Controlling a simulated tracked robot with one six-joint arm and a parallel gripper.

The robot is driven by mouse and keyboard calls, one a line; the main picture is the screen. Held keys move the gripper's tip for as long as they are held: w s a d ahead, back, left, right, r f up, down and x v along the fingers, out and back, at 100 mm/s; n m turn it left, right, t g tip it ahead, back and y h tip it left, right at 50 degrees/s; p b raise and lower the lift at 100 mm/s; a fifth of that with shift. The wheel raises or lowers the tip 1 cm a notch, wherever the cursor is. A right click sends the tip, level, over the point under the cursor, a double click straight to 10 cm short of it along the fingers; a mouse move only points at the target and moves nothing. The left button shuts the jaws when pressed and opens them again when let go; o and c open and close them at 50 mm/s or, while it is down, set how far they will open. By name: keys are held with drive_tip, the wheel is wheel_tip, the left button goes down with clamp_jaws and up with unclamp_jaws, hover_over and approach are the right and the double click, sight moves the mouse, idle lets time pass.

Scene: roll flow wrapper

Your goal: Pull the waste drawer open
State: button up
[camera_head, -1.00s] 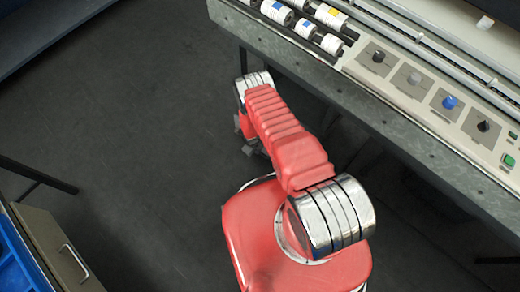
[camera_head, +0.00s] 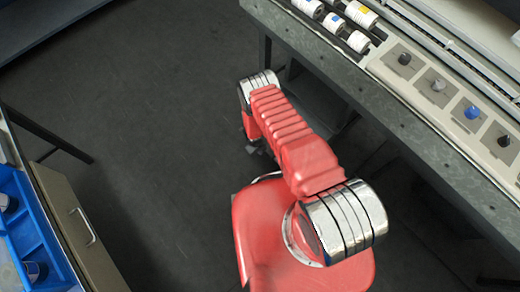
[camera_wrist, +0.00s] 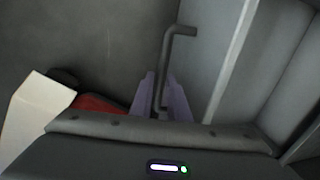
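In the wrist view, a dark bent bar handle (camera_wrist: 168,62) stands in front of a grey panel (camera_wrist: 207,50), which I take for the waste drawer's front. My gripper (camera_wrist: 163,98) has its two purple fingers on either side of the bar's lower part, close against it, and looks shut on it. In the head view, my arm reaches to the machine's near edge. A dark grey box shape (camera_head: 312,98) shows under that edge beside my wrist. The fingertips and handle are hidden there.
The wrapper machine's bench (camera_head: 405,125) runs along the right, with knobs and white rolls (camera_head: 360,14) on top. At lower left stands a cabinet with a handled beige drawer (camera_head: 72,225) and a blue tray (camera_head: 38,222). Dark floor (camera_head: 160,130) lies open between.

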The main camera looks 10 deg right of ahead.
drive_tip(key=o, duration=0.3)
drive_tip(key=shift+w+a, duration=0.1)
drive_tip(key=shift+r, duration=0.1)
drive_tip(key=shift+w+r, duration=0.1)
drive_tip(key=shift+r, duration=0.05)
drive_tip(key=v, duration=1.3)
drive_tip(key=shift+r, duration=0.15)
idle(0.3)
